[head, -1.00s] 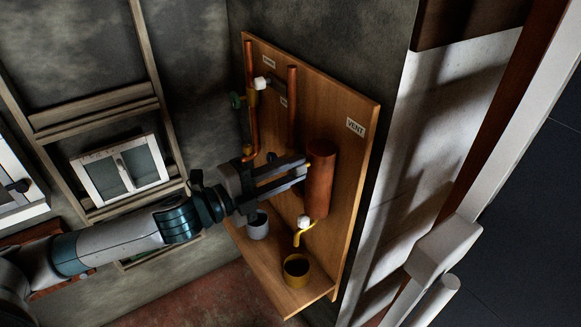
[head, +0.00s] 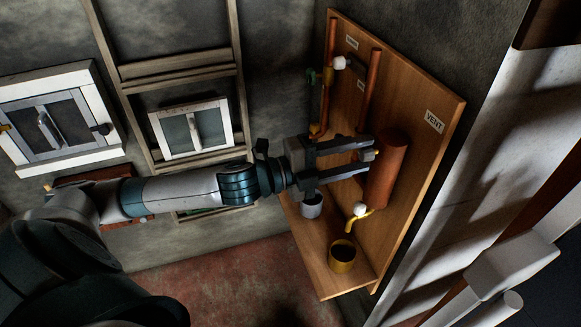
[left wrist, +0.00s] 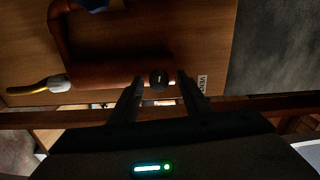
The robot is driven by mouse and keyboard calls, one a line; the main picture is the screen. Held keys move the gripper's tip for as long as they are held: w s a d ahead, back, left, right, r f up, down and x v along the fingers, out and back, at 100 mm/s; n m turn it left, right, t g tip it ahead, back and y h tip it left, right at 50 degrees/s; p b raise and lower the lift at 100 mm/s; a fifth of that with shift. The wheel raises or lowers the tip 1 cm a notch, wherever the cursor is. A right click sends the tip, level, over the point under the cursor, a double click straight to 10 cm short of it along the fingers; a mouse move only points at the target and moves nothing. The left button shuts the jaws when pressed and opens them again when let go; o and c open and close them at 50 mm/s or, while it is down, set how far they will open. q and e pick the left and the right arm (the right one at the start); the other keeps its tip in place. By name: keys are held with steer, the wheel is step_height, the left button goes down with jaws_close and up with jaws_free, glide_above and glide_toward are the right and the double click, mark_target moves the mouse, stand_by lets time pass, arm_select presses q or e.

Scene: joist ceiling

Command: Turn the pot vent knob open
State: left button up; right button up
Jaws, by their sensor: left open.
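The copper-brown upright pot (head: 388,172) is fixed to a wooden board, with a VENT label (head: 434,121) above and to its right. In the left wrist view the pot (left wrist: 110,77) lies across the picture, and a dark round knob (left wrist: 158,79) with a pale mark shows near its end by the VENT label (left wrist: 202,84). My left gripper (head: 371,156) is open at the pot's upper part. In the left wrist view its fingertips (left wrist: 161,80) show on either side of the knob; I cannot tell whether they touch it. My right gripper is not in view.
A yellow spout with a white knob (head: 360,209) comes out low on the pot. A yellow cup (head: 342,256) and a grey cup (head: 311,206) stand on the shelf below. Copper pipes (head: 369,88) run up the board to the left.

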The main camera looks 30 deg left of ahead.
arm_select(q)
steer(key=v, duration=1.6)
steer(key=shift+s+a, duration=0.2)
steer(key=shift+s, duration=0.2)
stand_by(0.5)
stand_by(0.5)
